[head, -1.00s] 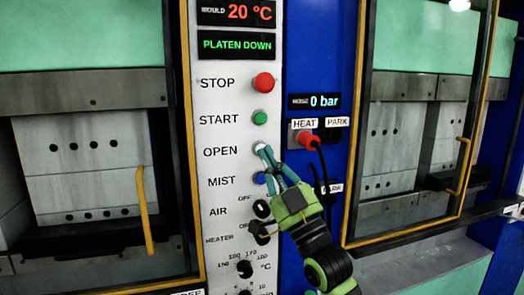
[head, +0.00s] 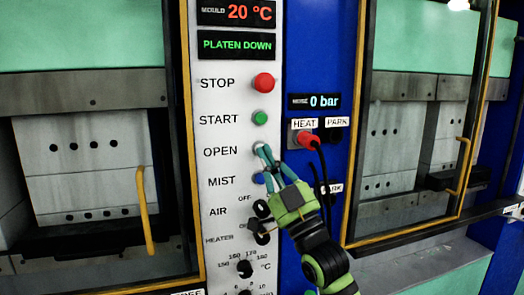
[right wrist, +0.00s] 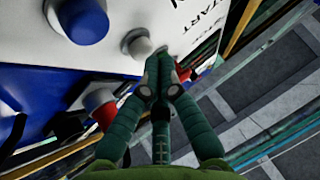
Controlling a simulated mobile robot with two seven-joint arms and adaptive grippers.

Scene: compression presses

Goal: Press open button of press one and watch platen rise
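The white OPEN button (head: 258,148) is on the pale control panel (head: 218,103) of the left press, between the green START button (head: 260,117) and the blue MIST button (head: 259,178). My right gripper (head: 264,153) is shut and empty, its teal fingertips at the OPEN button and partly covering it. Contact cannot be told. In the right wrist view the fingers (right wrist: 160,65) meet close to the white button (right wrist: 138,44). The display (head: 236,45) reads PLATEN DOWN. The left press's mould blocks (head: 85,155) show behind its yellow-framed door. My left gripper is not in view.
The red STOP button (head: 263,82) is higher on the panel. A red HEAT plug (head: 308,140) with a black cable is close to the right of my fingers. Knobs (head: 244,268) lie below. A second press with a yellow handle (head: 462,165) stands at right.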

